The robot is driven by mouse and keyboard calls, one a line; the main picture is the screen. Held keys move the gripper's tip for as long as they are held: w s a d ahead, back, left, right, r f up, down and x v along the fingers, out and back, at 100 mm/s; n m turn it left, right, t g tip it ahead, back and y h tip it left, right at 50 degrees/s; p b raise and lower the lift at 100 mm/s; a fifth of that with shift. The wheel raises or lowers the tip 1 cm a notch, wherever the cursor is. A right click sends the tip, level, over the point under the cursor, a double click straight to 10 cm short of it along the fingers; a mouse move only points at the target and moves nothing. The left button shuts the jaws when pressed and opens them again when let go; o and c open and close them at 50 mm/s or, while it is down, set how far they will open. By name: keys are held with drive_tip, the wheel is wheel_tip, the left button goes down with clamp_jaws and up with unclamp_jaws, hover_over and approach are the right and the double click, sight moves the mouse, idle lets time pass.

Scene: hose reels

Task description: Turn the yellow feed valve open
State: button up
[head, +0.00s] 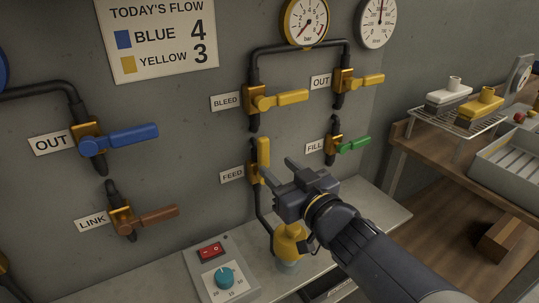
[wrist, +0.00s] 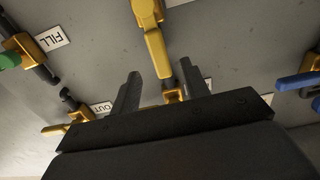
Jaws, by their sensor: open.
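The yellow feed valve's handle (head: 263,151) stands upright, in line with its black pipe, beside the FEED label (head: 232,174). Its brass body (head: 255,173) is partly hidden behind a finger of my gripper. My gripper (head: 276,166) is open and empty, just right of the handle in the head view. In the wrist view, which looks upside down, the handle (wrist: 157,48) lies in line with the gap between the two fingers (wrist: 159,73). I see no finger closed on it, and I cannot tell whether either one touches it.
The yellow bleed handle (head: 280,100) sits above, with the yellow out handle (head: 367,80) at its right. The green fill handle (head: 354,145) is close to my gripper's right.

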sight(266, 155)
drive_tip(key=v, duration=0.3)
drive_tip(key=shift+s+d+p, duration=0.1)
drive_tip(key=shift+s+p, duration=0.1)
drive_tip(key=shift+p, duration=0.15)
drive_tip(key=shift+w, duration=0.1)
drive_tip(key=b+x, duration=0.2)
drive_tip(key=x, duration=0.7)
drive_tip(key=shift+w+f+b, duration=0.1)
drive_tip(key=shift+b, duration=0.2)
drive_tip(key=shift+x, duration=0.75)
